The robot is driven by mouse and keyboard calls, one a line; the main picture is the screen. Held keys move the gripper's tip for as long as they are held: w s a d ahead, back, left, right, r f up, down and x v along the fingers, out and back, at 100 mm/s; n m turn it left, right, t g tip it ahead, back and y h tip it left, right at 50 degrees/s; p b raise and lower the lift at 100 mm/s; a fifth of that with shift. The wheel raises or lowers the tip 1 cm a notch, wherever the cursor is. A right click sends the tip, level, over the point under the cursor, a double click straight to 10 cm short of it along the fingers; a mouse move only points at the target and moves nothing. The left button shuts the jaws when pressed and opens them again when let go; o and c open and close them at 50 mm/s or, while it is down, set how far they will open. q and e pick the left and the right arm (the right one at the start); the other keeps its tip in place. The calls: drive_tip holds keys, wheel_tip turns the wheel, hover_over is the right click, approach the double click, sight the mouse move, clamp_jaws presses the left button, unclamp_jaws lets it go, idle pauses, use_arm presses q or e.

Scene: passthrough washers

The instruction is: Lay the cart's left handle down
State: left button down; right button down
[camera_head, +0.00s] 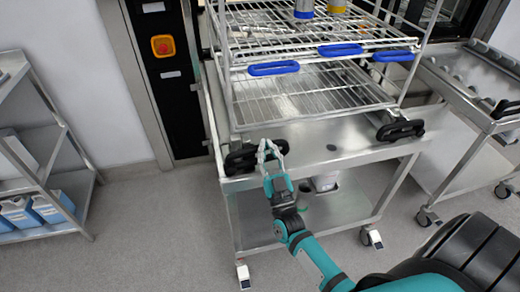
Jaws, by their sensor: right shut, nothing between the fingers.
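The steel cart (330,148) stands in front of me. Its left handle (241,160) is a black bar at the left of the cart's front edge. My right gripper (268,149) reaches in from the lower right, with its fingertips over the right part of this handle. Its fingers are shut with nothing between them. They hide part of the handle, and I cannot tell whether they touch it. The matching right handle (402,130) is at the cart's front right corner. My left gripper is not in view.
A wire rack (310,93) with blue grips stands on the cart's top. A second steel cart (465,100) is at the right. A shelf (40,130) with blue containers (20,213) stands at the left. The floor (140,240) between shelf and cart is clear.

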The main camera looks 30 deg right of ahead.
drive_tip(key=shift+s+d+f+m+h+b, duration=0.1)
drive_tip(key=shift+d+f+m+h+b, duration=0.1)
drive_tip(key=shift+f+m+h, duration=0.3)
drive_tip(key=shift+d+f+m+h+b, duration=0.1)
drive_tip(key=shift+d+f+m+h, duration=0.15)
drive_tip(key=shift+m, duration=0.35)
drive_tip(key=shift+r, duration=0.2)
